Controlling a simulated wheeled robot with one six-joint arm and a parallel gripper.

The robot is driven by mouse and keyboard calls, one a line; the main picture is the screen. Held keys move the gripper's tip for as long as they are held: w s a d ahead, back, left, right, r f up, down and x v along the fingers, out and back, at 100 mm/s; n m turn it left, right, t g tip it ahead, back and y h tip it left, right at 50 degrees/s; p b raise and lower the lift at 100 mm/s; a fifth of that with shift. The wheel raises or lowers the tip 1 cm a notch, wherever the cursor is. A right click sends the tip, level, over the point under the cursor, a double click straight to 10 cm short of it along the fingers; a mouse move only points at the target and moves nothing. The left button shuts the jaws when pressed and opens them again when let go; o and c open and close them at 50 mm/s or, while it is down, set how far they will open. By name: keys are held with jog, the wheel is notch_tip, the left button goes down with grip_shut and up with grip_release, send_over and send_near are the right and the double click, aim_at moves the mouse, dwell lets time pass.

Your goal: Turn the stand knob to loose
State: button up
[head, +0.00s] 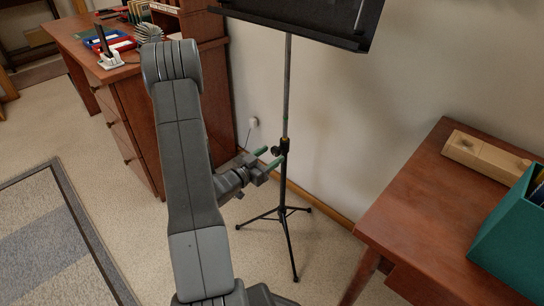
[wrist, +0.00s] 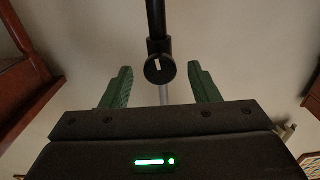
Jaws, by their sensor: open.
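The stand knob (wrist: 160,69) is a round black knob with a white mark, in the middle of the wrist view. The mark stands nearly upright. The knob sits on the collar of the black music stand (head: 287,90), and in the head view it is small and dark, by my fingertips. My gripper (head: 270,157) is open, with green fingers. In the wrist view my gripper (wrist: 160,84) has one finger on each side of the knob, with clear gaps. The fingers do not touch it.
A wooden desk (head: 125,110) with trays and a lamp stands at the left. A wooden table (head: 420,205) at the right bears a wooden block (head: 487,154) and a teal box (head: 515,235). The stand's tripod legs (head: 283,212) spread on the carpet near the wall.

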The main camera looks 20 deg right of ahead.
jog(key=shift+x, duration=0.8)
jog(key=c, duration=1)
jog(key=shift+o, duration=0.2)
